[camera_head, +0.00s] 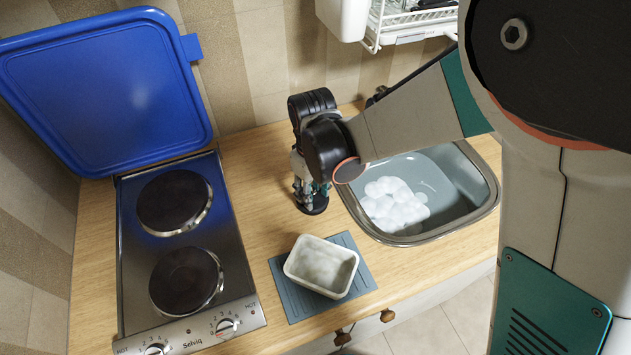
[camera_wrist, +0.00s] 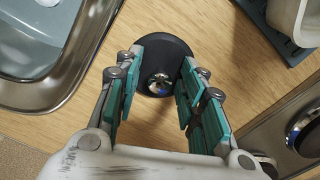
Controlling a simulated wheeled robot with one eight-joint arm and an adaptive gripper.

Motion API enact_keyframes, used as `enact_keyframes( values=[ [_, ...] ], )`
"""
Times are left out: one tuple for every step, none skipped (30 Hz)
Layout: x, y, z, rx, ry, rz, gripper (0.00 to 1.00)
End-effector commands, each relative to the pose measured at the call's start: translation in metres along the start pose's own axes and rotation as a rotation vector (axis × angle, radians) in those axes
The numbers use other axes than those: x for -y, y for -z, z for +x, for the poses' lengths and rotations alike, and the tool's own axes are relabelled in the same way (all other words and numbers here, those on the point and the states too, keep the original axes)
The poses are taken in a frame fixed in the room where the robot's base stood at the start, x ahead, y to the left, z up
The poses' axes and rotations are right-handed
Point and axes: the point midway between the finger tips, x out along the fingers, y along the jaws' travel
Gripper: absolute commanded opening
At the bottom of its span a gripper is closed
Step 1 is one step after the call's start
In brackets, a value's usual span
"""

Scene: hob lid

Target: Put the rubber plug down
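The rubber plug (camera_wrist: 172,48) is a black disc with a shiny metal knob at its centre. It appears to lie flat on the wooden worktop, and in the head view it shows as a dark disc (camera_head: 314,205) between the hob and the sink. My gripper (camera_head: 310,188) points down just above it. In the wrist view my gripper (camera_wrist: 161,66) has its teal-padded fingers spread on either side of the knob, with visible gaps to it. The gripper is open and holds nothing. In the head view the fingers partly hide the plug.
The sink (camera_head: 470,218) with white foam is right of the plug. A cream tub (camera_head: 322,266) stands on a blue-grey mat (camera_head: 290,297) in front. The hob (camera_head: 222,250) with its raised blue lid (camera_head: 110,90) is at left. Bare worktop (camera_head: 255,185) lies between.

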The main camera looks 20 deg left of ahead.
Motion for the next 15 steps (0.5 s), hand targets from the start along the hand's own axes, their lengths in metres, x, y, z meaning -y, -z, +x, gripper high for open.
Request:
enact_keyframes(
  values=[
    [0.0, 0.0, -0.005, 0.0, 0.0, 0.0, 0.37],
    [0.0, 0.0, -0.009, 0.0, 0.0, 0.0, 0.37],
    [0.0, 0.0, -0.015, 0.0, 0.0, 0.0, 0.37],
    [0.0, 0.0, -0.02, 0.0, 0.0, 0.0, 0.37],
    [0.0, 0.0, -0.026, 0.0, 0.0, 0.0, 0.37],
    [0.0, 0.0, -0.034, 0.0, 0.0, 0.0, 0.37],
    [0.0, -0.001, -0.041, 0.0, 0.0, 0.0, 0.37],
    [0.0, 0.0, -0.048, 0.0, 0.0, 0.0, 0.37],
    [0.0, 0.0, -0.056, 0.0, 0.0, 0.0, 0.37],
    [0.0, 0.0, -0.063, 0.0, 0.0, 0.0, 0.37],
    [0.0, -0.001, -0.069, 0.0, 0.0, 0.0, 0.37],
    [0.0, 0.0, -0.077, 0.0, 0.0, 0.0, 0.37],
    [0.0, 0.0, -0.083, 0.0, 0.0, 0.0, 0.37],
    [0.0, 0.0, -0.088, 0.0, 0.0, 0.0, 0.37],
    [0.0, 0.0, -0.095, 0.0, 0.0, 0.0, 0.37]
  ],
)
